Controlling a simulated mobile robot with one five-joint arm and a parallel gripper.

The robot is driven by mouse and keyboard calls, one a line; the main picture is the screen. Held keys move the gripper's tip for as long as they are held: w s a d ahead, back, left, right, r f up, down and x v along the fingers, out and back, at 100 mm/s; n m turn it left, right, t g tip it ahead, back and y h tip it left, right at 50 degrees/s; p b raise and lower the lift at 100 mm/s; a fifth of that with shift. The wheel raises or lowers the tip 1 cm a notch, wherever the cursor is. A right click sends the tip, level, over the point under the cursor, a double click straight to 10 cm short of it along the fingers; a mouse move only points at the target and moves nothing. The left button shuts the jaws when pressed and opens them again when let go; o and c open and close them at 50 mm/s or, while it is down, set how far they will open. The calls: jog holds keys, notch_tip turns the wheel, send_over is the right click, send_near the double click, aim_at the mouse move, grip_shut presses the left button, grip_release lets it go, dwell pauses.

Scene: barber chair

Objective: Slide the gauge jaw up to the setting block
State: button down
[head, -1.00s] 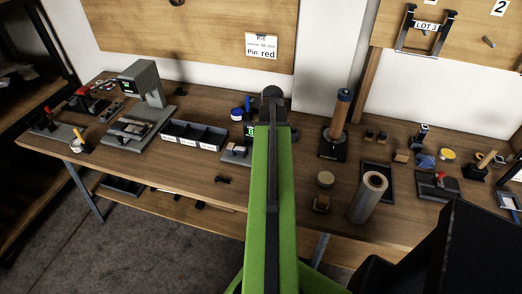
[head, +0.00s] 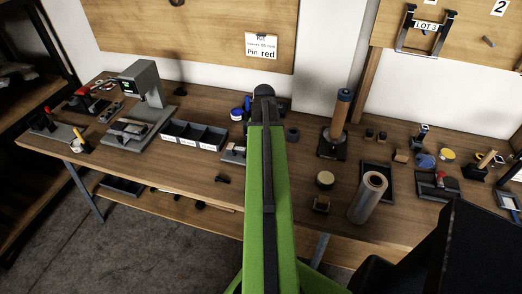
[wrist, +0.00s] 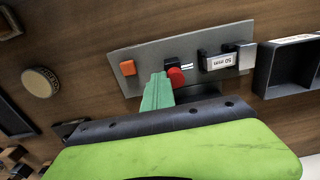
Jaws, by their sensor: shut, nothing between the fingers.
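In the wrist view a grey gauge plate (wrist: 140,54) lies on the bench. A small black gauge jaw (wrist: 176,63) with a red knob (wrist: 175,77) sits near its middle. The setting block (wrist: 218,61), labelled 50 mm, is to the right of the jaw, with a narrow gap visible between them. My gripper (wrist: 158,78) shows as shut teal fingers, empty, just left of the red knob. I cannot tell whether they touch it. In the head view my arm hides most of the gauge; part of its plate (head: 232,154) shows left of the arm.
An orange block (wrist: 128,68) sits at the plate's left end and a grey end block (wrist: 245,56) at its right. A dark divided tray (wrist: 292,64) stands close to the right. A round cork-coloured piece (wrist: 40,82) is at left, with bare bench between.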

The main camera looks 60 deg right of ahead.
jog(key=shift+w+a, duration=0.15)
jog(key=shift+w, duration=0.35)
jog(key=shift+w+a, duration=0.15)
jog(key=shift+w, duration=0.35)
jog(key=shift+s, duration=0.2)
dwell(0.4)
jog(key=shift+s+d, duration=0.2)
jog(key=shift+s, duration=0.25)
notch_tip(320, 180, up, 8)
jog(key=p, duration=0.8)
